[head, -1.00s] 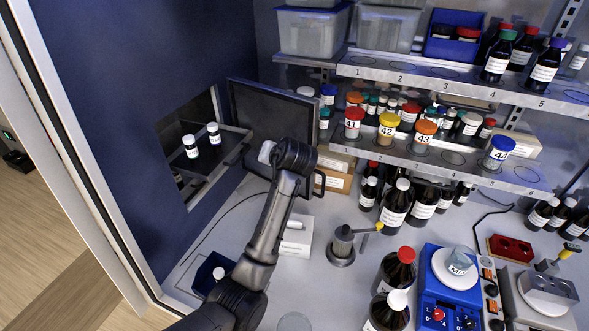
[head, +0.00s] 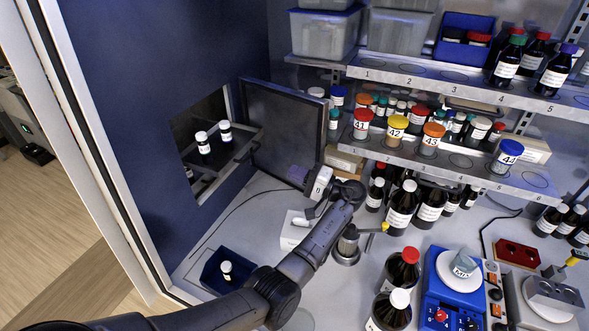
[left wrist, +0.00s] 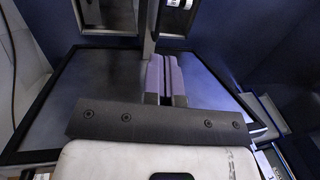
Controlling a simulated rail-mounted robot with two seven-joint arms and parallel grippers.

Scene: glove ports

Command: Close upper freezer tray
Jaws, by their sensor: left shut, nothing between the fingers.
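The upper freezer tray (head: 243,152) is a dark tray sticking out of the square opening in the blue wall. Two white-capped vials (head: 225,133) stand on it, near the opening. The dark freezer door (head: 290,125) stands wide open to the right of the tray. My left gripper (head: 297,174) is shut and empty, in front of the door's lower part and to the right of the tray, apart from the tray. In the left wrist view its purple fingers (left wrist: 165,78) are together before the dark door panel (left wrist: 95,85). My right gripper is not in view.
A lower vial (head: 189,172) shows inside the opening. A blue box with a vial (head: 222,270) and a white box (head: 293,230) are on the bench.

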